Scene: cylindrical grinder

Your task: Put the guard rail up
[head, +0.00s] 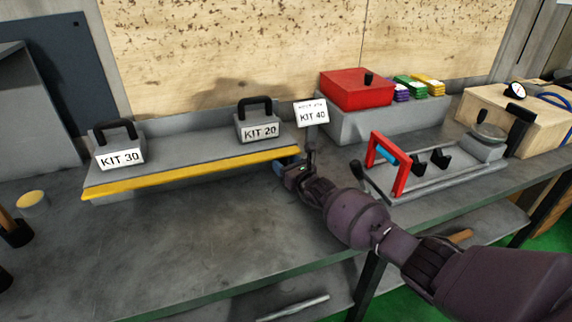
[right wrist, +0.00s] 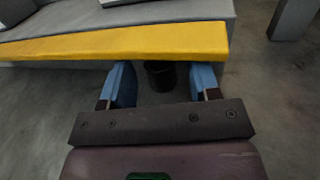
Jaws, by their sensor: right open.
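The yellow guard rail (head: 190,172) runs along the front edge of a low grey shelf. In the right wrist view, the rail (right wrist: 120,42) crosses the upper part of the picture. My right gripper (head: 284,163) is at the rail's right end. In the right wrist view, its two blue fingers (right wrist: 162,82) are apart, with their tips at the rail's lower edge. A dark round piece (right wrist: 160,74) shows between the fingers, below the rail; I cannot tell whether anything touches it. My left gripper is not in view.
Boxes marked KIT 30 (head: 118,150) and KIT 20 (head: 258,122) stand on the shelf (head: 185,138). A KIT 40 sign (head: 312,114) stands right of it. A fixture with a red frame (head: 401,165) is farther right. The bench (head: 170,240) before the rail is mostly clear.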

